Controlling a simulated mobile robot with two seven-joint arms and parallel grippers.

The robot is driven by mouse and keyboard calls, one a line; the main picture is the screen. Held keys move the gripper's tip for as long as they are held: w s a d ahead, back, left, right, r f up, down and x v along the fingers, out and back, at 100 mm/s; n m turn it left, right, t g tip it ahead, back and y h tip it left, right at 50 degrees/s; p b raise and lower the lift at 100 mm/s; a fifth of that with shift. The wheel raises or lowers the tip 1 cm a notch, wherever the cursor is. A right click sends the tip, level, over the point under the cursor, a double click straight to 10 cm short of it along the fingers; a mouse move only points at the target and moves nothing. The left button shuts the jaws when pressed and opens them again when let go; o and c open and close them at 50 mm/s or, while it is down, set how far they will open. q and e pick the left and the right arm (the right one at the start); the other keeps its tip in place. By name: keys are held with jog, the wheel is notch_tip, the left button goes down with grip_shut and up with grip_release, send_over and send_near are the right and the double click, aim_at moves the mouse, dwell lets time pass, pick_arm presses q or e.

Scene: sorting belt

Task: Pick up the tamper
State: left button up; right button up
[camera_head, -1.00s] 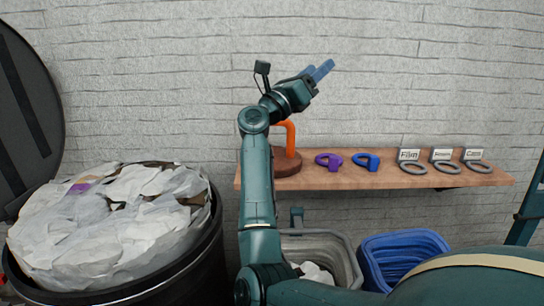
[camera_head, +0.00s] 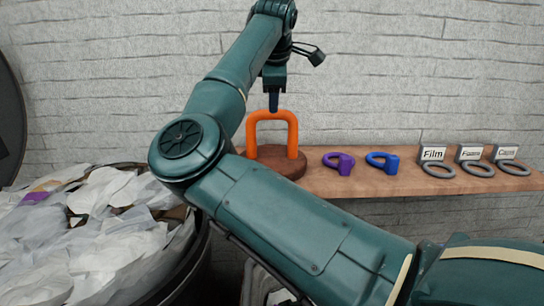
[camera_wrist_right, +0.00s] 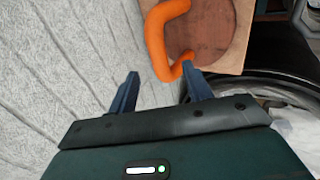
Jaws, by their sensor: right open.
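The tamper stands on the wooden shelf, with an orange U-shaped handle (camera_head: 272,120) and a round brown base (camera_head: 283,166). In the right wrist view its orange handle (camera_wrist_right: 156,38) lies just beyond the fingertips, its lower end close to the right finger. My right gripper (camera_head: 272,103) points down just above the top of the handle. In the wrist view my right gripper (camera_wrist_right: 162,82) has its two blue fingers apart with nothing held between them. I cannot tell whether a finger touches the handle. My left gripper is not in view.
On the shelf (camera_head: 390,183), right of the tamper, are a purple ring (camera_head: 345,163), a blue ring (camera_head: 388,163) and grey rings with labels such as Film (camera_head: 433,155). A brick wall (camera_head: 420,70) stands close behind. A full bin (camera_head: 90,240) of crumpled sheets is at left.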

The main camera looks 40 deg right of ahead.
aim_at(274, 115)
jog(key=p+x, duration=0.1)
jog(key=x, duration=0.7)
jog(key=shift+w+d+f, duration=0.15)
jog(key=shift+d+f, duration=0.05)
jog(key=shift+d, duration=0.1)
jog(key=shift+c, duration=0.5)
grip_shut()
dwell(0.5)
jog(key=shift+r, duration=0.15)
